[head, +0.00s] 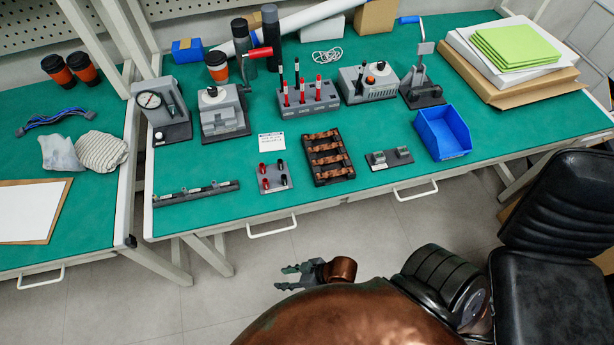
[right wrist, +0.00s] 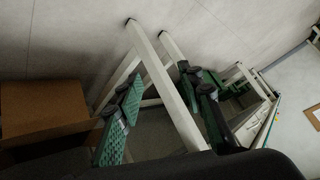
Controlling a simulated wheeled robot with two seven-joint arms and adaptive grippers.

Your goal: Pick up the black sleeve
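A small grey plate (head: 273,178) near the table's front edge carries small red and black pieces. Two black pieces, likely the sleeves, stand on its right side; one is the black sleeve (head: 281,164) at the back. Two red pieces (head: 262,168) stand on its left side. My right gripper (head: 282,278) is below and in front of the table edge, away from the plate. Its green fingers are apart and empty, and they also show spread in the right wrist view (right wrist: 165,105). My left gripper is in no view.
A rack of copper bars (head: 327,157) sits right of the plate, and a grey rail (head: 196,193) lies to its left. A blue bin (head: 442,133) and a rack with red and black tools (head: 307,98) stand nearby. A black chair (head: 555,230) is at right.

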